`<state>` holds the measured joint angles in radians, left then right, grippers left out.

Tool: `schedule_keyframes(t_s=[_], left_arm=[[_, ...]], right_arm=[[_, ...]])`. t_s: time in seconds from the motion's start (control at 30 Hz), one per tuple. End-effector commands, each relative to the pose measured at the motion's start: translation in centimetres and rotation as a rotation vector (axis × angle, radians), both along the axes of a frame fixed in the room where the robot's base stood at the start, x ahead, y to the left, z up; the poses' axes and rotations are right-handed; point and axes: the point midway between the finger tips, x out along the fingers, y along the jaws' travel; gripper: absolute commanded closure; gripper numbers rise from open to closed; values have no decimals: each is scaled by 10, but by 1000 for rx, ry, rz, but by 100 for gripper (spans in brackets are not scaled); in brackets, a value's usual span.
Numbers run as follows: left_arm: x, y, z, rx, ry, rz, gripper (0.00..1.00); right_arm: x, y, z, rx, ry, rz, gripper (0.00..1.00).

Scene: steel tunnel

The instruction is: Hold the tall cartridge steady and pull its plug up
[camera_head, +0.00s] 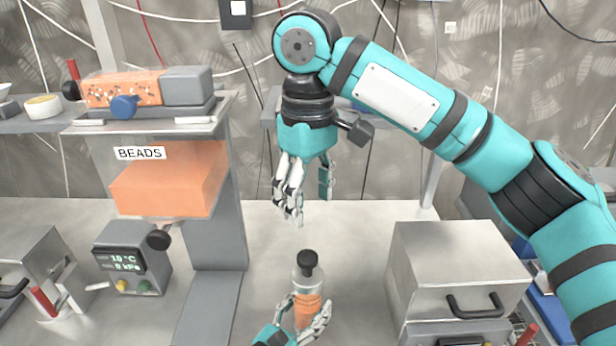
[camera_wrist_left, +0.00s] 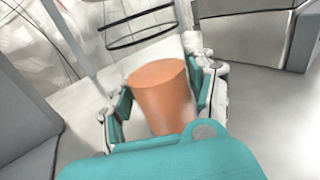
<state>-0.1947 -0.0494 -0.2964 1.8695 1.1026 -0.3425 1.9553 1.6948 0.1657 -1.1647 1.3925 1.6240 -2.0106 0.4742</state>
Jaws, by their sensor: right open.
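The tall cartridge (camera_head: 307,283) stands upright on the bench in the head view. It has a clear body with orange contents and a black knobbed plug (camera_head: 307,262) in its top. My left gripper (camera_head: 308,312) is shut around its lower part, fingers on both sides. In the left wrist view the orange contents (camera_wrist_left: 160,92) show between the fingers of my left gripper (camera_wrist_left: 163,98). The clear wall is hard to see there. My right gripper (camera_head: 308,205) is open and empty, pointing down above the plug with a gap between them.
A grey stand labelled BEADS (camera_head: 215,230) with an orange block is on the left, with a small gauge box (camera_head: 133,262) in front. A metal box with a black handle (camera_head: 455,265) stands on the right. The bench behind the cartridge is clear.

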Motion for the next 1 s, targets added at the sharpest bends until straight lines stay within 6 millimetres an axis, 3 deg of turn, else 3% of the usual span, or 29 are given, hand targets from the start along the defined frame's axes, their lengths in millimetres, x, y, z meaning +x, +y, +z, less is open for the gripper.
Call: schedule_keyframes(t_s=[0.03,0.2,0.57,1.0], left_arm=[[0,0,0,-1,-1,0,36],[0,0,0,-1,-1,0,17],[-6,5,-1,1,0,0,17],[-81,53,-1,4,2,-4,17]], right_arm=[[0,0,0,0,0,0,41],[0,0,0,0,0,0,41],[0,0,0,0,0,0,41],[0,0,0,0,0,0,41]])
